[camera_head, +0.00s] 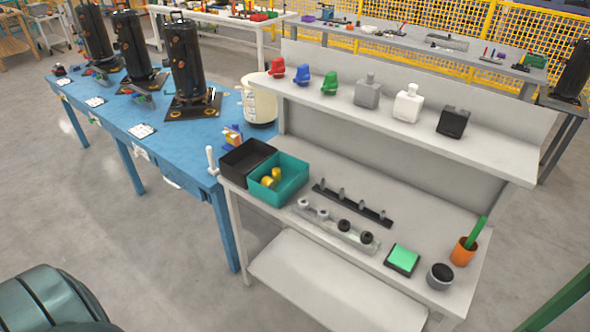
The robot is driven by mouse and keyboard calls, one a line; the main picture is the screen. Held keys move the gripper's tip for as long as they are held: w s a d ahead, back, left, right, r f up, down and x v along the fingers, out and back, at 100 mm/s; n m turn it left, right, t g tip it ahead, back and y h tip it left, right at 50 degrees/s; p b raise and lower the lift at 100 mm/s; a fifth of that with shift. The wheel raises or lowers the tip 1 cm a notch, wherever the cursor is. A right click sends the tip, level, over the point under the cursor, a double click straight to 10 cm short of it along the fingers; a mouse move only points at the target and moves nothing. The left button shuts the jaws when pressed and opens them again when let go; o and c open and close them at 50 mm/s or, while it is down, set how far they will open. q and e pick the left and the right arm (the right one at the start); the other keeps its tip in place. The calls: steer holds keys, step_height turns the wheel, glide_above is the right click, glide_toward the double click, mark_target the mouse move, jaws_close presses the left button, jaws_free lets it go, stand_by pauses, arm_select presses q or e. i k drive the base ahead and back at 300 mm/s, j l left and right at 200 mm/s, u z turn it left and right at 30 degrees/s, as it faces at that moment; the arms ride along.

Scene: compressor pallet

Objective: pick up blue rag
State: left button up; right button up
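The blue rag (302,75) appears as a small blue bundle on the upper shelf of the grey workbench. It sits between a similar red bundle (277,68) on its left and a green bundle (329,84) on its right, with small gaps between them. It is too small to make out its folds. Neither of my grippers is in view, and nothing is seen touching the blue rag.
The upper shelf (455,156) also holds grey, white and black bottles. Below are a black box (243,160), a teal bin (300,181) with yellow pieces, a rail and an orange cup (462,252). A blue table (150,173) with black compressors adjoins at left. Grey floor is open in front.

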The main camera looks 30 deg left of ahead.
mark_target(76, 68)
steer(key=u, duration=2.25)
